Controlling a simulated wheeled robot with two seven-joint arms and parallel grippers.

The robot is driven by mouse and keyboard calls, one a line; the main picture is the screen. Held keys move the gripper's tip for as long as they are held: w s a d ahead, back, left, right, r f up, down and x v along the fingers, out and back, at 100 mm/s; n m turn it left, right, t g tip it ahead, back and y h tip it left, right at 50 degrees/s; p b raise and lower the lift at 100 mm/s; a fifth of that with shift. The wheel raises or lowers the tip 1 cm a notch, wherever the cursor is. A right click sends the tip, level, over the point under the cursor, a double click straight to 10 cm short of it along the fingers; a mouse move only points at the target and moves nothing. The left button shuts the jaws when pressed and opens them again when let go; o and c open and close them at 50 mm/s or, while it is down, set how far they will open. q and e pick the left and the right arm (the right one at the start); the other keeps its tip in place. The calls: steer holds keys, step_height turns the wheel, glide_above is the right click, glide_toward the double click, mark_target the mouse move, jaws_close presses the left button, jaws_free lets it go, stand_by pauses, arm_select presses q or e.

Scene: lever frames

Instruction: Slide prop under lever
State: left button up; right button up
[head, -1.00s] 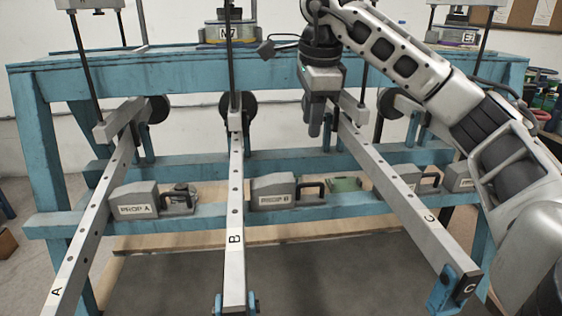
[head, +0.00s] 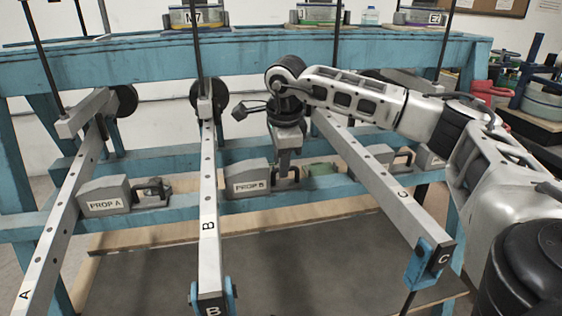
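Levers A (head: 62,215), B (head: 208,200) and C (head: 375,180) are long grey drilled bars reaching toward me from the blue frame. Prop A (head: 105,200) and Prop B (head: 250,182) are grey wedge-shaped blocks with dark handles on the lower blue rail. Prop A stands between levers A and B, Prop B between B and C. My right gripper (head: 286,172) points down at the handle end of Prop B. Whether its fingers touch the handle (head: 294,172), or are open or shut, I cannot tell. My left gripper is out of view.
Another grey block (head: 380,154) with a dark handle sits behind lever C, partly hidden. Thin dark rods rise from the levers' far ends past the blue top beam (head: 240,55). A dark flat panel (head: 270,255) lies below.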

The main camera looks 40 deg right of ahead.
steer(key=shift+f, duration=0.25)
